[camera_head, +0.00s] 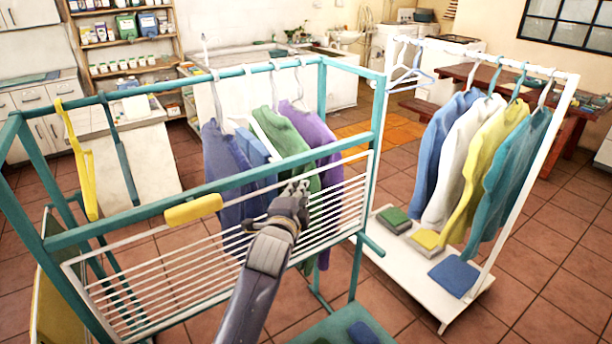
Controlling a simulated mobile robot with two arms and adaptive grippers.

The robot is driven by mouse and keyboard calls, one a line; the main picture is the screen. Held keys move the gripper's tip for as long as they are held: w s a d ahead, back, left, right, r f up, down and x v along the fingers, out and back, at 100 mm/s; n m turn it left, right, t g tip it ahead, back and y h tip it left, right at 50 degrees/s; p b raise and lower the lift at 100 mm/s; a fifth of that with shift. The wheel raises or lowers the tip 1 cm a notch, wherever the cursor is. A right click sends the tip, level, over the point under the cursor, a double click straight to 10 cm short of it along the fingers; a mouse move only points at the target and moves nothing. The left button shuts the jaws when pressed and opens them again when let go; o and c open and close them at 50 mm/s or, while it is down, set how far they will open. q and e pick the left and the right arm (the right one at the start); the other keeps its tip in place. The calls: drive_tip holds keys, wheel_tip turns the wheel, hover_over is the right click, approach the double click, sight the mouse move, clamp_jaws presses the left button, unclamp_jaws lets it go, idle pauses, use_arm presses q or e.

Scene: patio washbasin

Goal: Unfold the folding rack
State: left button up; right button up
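The folding rack (332,208) is a white wire panel with many parallel bars, set in the near side of a teal frame (220,184). It lies below the frame's upper front rail and slopes across the picture; its exact tilt is hard to tell. A yellow grip (193,210) sits at its upper edge, left of my gripper. My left gripper (297,187) is in front of the panel's upper part, to the right of the yellow grip. Its fingers are small and partly hidden, so opening and contact are unclear. My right gripper is not in view.
Blue, green and purple garments (310,135) hang behind the panel. A white clothes rack (470,275) with several garments and folded cloths stands at right. Tiled floor (555,265) is open at lower right.

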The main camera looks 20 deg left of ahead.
use_arm(q)
drive_tip(key=w+a+f+p, duration=0.1)
drive_tip(key=w, duration=0.8)
drive_tip(key=shift+w+f+p, duration=0.2)
drive_tip(key=shift+p, duration=0.2)
clamp_jaws()
